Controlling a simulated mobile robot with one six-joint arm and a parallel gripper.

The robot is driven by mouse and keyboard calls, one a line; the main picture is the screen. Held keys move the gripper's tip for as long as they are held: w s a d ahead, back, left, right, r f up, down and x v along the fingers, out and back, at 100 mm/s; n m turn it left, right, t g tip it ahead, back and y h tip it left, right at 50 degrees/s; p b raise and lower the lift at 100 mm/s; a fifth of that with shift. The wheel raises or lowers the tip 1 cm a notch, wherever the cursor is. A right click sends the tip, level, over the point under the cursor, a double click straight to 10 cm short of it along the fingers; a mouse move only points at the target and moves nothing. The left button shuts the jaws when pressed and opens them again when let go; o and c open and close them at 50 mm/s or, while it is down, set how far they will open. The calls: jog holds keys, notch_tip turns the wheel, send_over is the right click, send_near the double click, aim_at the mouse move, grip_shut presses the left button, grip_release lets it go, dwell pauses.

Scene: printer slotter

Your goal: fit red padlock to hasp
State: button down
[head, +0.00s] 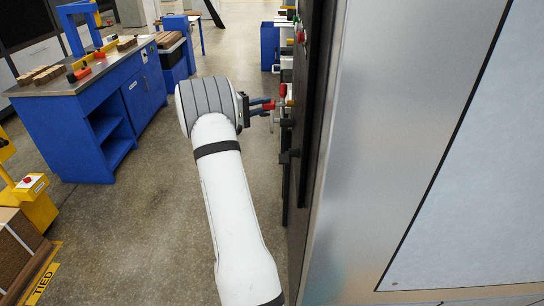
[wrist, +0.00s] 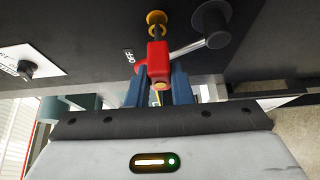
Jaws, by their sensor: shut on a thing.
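The red padlock (wrist: 158,57) is between the blue fingers of my gripper (wrist: 160,80), which is shut on it. It is in front of the dark cabinet face. A yellow round fitting (wrist: 156,18), seemingly the hasp part, is right beyond the padlock's top. The two overlap in the wrist view, and I cannot tell whether the shackle passes through it. In the head view my gripper (head: 266,106) reaches right to the cabinet, with small red and yellow parts at its tips.
A black selector (wrist: 27,69) on a white plate is at left. In the head view, a blue workbench (head: 93,102) stands left, with clear floor between.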

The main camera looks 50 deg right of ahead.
jog(key=shift+s+d+b, duration=0.65)
jog(key=shift+s+b, duration=0.25)
dwell(1.0)
jog(key=c, duration=1.2)
grip_release()
jog(key=v, duration=0.7)
jog(key=shift+a+b, duration=0.35)
